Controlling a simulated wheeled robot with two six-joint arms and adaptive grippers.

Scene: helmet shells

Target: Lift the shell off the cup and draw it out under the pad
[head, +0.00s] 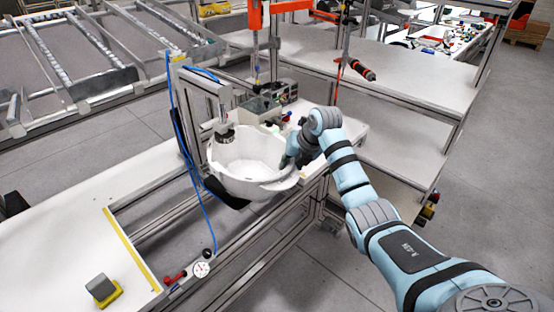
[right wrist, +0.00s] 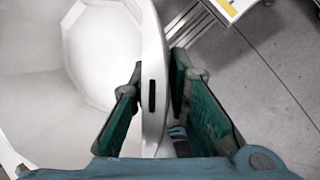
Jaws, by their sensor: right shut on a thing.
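The white shell (head: 240,172) is a bowl with its open side up, at the middle of the head view. The dark round pad (head: 222,132) hangs from the metal frame over the shell's back left part. A black piece (head: 226,194), perhaps the cup, shows under the shell's left side; the contact between them is hidden. My right gripper (head: 289,168) is shut on the shell's right rim. In the right wrist view the shell's wall (right wrist: 153,75) stands between the two green-padded fingers (right wrist: 160,95). My left gripper is not in view.
The metal frame (head: 190,105) with a blue hose stands left of the shell. A grey device (head: 257,108) sits behind it. A dial gauge (head: 201,269) and a yellow-grey block (head: 103,290) are at the front left. Floor shows open at the right.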

